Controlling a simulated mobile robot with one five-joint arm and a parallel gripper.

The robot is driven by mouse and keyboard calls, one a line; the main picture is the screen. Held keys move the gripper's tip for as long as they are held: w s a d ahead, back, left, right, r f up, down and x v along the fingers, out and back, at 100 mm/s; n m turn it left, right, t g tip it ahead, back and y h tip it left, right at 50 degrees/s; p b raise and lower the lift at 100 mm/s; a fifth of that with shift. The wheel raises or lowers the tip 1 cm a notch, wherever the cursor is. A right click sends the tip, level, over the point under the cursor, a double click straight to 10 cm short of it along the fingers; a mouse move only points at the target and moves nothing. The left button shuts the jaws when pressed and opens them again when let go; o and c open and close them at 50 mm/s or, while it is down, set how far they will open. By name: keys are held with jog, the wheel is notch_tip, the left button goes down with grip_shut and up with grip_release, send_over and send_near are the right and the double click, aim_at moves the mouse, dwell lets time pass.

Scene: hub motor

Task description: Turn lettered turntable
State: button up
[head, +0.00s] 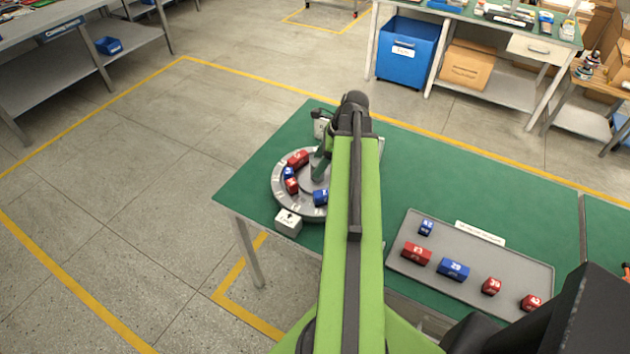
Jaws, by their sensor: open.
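The turntable (279,196) is a round grey disc with markings around its rim. It stands on the left part of the green table. Red blocks (298,159) and blue blocks (320,197) with white markings sit on it; the letters are too small to read. A white block with a black arrow (288,222) stands at its front edge. My green arm reaches over the table and hides the turntable's right side. Part of my gripper (320,168) shows as a dark green piece over the disc. Its tips are mostly hidden, and I cannot tell whether it touches anything.
A grey tray (415,265) with several red and blue blocks lies on the green table (445,180) at the right. A white label strip (480,233) is at its back edge. Workbenches, a blue bin (405,55) and cardboard boxes stand behind. The floor at left is clear.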

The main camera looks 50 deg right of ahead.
jog(key=b+x, duration=0.2)
jog(key=x, duration=0.2)
jog(key=shift+f+b, duration=0.15)
jog(key=shift+b, duration=0.15)
grip_shut()
jog(key=shift+w, duration=0.15)
